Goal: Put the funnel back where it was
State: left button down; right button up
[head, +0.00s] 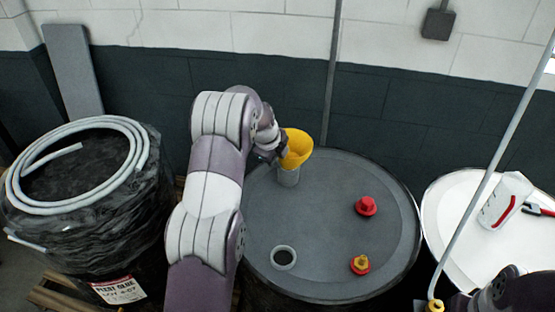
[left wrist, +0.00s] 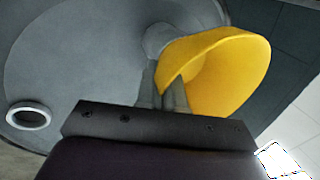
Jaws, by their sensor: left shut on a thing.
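The yellow funnel (head: 297,148) is in my left gripper (head: 281,154), over the far left part of the grey drum lid (head: 325,215). In the left wrist view, the gripper's fingers (left wrist: 163,92) are shut on the side of the funnel (left wrist: 225,70), which is tilted. A short grey cylinder (head: 289,178) stands on the lid just below the funnel; it also shows in the left wrist view (left wrist: 157,37). I cannot tell whether the funnel touches it. A pale ring with a dark middle (head: 284,257) is at the lid's near left.
A red cap (head: 366,206) and a red and yellow fitting (head: 360,264) are on the lid. At left stands a black-wrapped drum (head: 75,215) with a grey hose coil (head: 136,150). A white drum (head: 455,215) at right carries a white bottle (head: 505,200). My right arm (head: 510,292) shows at bottom right.

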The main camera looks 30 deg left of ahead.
pick_arm(q)
jog(key=shift+f+b, duration=0.3)
jog(key=shift+b, duration=0.1)
jog(key=c, duration=1.3)
grip_release()
jog(key=shift+o, duration=0.2)
jog(key=shift+r, duration=0.1)
